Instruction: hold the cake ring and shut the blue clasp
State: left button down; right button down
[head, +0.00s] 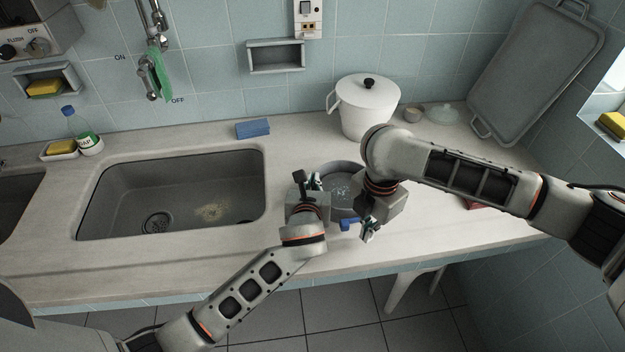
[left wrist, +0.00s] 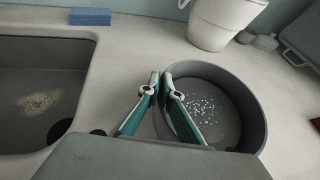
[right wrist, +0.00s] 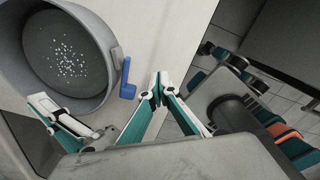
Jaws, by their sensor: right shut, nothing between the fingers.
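The cake ring (head: 342,184) is a round grey band on the counter, right of the sink, with pale specks inside. Its blue clasp (head: 349,224) is on the front side; in the right wrist view the clasp (right wrist: 127,80) stands out from the wall. My left gripper (head: 314,180) is at the ring's left wall, and in the left wrist view its fingertips (left wrist: 161,76) close on the rim. My right gripper (head: 368,236) is shut and empty, its tips (right wrist: 159,76) beside the clasp and apart from it. My right arm hides part of the ring in the head view.
A white pot (head: 367,110) with a lid stands behind the ring. A blue block (head: 253,128) lies behind the sink (head: 180,190). A reddish thing (head: 474,204) is partly hidden under my right arm. The counter's front edge is close to my right gripper.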

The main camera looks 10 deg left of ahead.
pick_arm(q)
jog(key=c, duration=2.2)
grip_release()
pick_arm(e)
notch_tip(320, 180, up, 7)
pick_arm(q)
jog(key=v, duration=1.2)
jog(key=shift+s, duration=0.1)
pick_arm(e)
jog(key=shift+f, duration=0.1)
